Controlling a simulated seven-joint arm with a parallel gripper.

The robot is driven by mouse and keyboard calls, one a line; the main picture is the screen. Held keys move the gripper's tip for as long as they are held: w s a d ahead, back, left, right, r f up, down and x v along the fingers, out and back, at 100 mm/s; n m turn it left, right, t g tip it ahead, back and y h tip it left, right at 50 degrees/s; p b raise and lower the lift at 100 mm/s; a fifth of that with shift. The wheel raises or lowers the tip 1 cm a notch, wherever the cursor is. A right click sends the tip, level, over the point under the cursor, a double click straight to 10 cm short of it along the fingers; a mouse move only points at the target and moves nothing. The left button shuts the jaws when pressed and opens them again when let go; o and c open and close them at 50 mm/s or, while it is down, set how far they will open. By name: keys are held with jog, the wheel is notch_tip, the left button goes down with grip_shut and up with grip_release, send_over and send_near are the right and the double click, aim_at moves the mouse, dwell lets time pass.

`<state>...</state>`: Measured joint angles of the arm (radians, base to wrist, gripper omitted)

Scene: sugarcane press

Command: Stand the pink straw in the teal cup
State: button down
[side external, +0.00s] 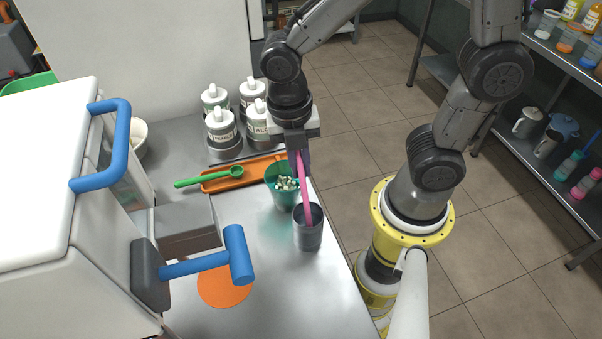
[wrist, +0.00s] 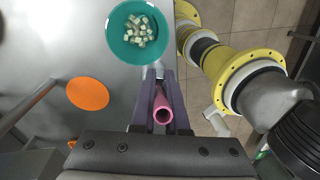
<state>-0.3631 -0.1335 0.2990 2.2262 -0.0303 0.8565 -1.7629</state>
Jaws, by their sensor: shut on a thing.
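My gripper (side external: 302,165) is shut on the pink straw (side external: 305,190) near its upper end. The straw hangs down, slightly tilted, and its lower end shows at the mouth of a grey metal cup (side external: 308,238); I cannot tell how deep it reaches inside. The teal cup (side external: 283,200) stands beside the metal cup, behind and left of it, with pale cubes in it. In the wrist view the teal cup (wrist: 113,48) is above my gripper (wrist: 162,88), and the straw's open upper end (wrist: 162,115) faces the camera between the fingers.
An orange tray (side external: 215,186) with a green spoon (side external: 225,174) lies behind the cups. Several white-topped bottles (side external: 221,130) stand at the back. A white machine with a blue hammer-shaped handle (side external: 238,255) is at left, above an orange disc (side external: 224,288). The counter's right edge is near the metal cup.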

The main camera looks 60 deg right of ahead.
notch_tip(320, 180, up, 8)
jog(key=shift+r, duration=0.1)
jog(key=shift+w+d+t+h, duration=0.1)
jog(key=shift+t+h, duration=0.2)
jog(key=shift+h, duration=0.1)
jog(key=shift+w+d+r+n+t+h, duration=0.7)
jog(key=shift+w+d+r+n+t, duration=0.35)
jog(key=shift+w+r+n+t, duration=2)
jog(key=shift+s+f+m+g, duration=0.25)
jog(key=shift+f+m+g, duration=0.1)
jog(key=shift+f, duration=0.55)
jog(key=shift+s+f+m+g, duration=0.2)
jog(key=shift+f+m+g, duration=0.1)
jog(key=shift+f, duration=0.6)
notch_tip(320, 180, down, 10)
